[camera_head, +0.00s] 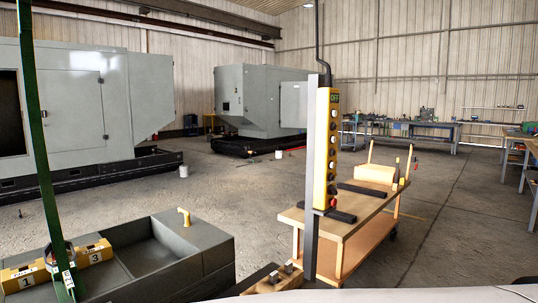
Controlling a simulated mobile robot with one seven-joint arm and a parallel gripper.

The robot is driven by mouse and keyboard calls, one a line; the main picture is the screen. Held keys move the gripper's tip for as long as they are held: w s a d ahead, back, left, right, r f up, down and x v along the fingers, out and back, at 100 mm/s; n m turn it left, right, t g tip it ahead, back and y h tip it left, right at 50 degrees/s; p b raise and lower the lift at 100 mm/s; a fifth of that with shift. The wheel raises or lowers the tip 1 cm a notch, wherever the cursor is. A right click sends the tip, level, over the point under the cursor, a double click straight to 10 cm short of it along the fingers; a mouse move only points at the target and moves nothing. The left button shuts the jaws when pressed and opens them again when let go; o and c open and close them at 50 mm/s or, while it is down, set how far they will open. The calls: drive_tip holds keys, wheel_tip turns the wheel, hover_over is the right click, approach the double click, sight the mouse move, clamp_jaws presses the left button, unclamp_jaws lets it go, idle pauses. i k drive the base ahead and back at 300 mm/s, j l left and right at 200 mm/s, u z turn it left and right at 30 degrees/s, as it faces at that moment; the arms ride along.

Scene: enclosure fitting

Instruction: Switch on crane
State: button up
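The yellow crane pendant (327,150) hangs upright from a dark cable right of the picture's middle. It has a column of several round buttons on its face. A small dark display (335,98) at its top shows green letters that look like "OFF". A red button (332,202) sits at its lower end. A grey upright post (311,190) stands directly beside the pendant on the left. My gripper is not in view, so its state does not show.
A wooden trolley (345,232) stands behind the pendant. A grey bin (180,243) with yellow numbered blocks (100,252) and a green pole (38,130) is at lower left. Large grey enclosures (85,95) stand behind. Open concrete floor (440,220) lies to the right.

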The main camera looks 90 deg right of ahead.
sight(332, 189)
drive_tip(key=z, duration=2.95)
drive_tip(key=i+j+z, duration=0.15)
drive_tip(key=i, duration=0.85)
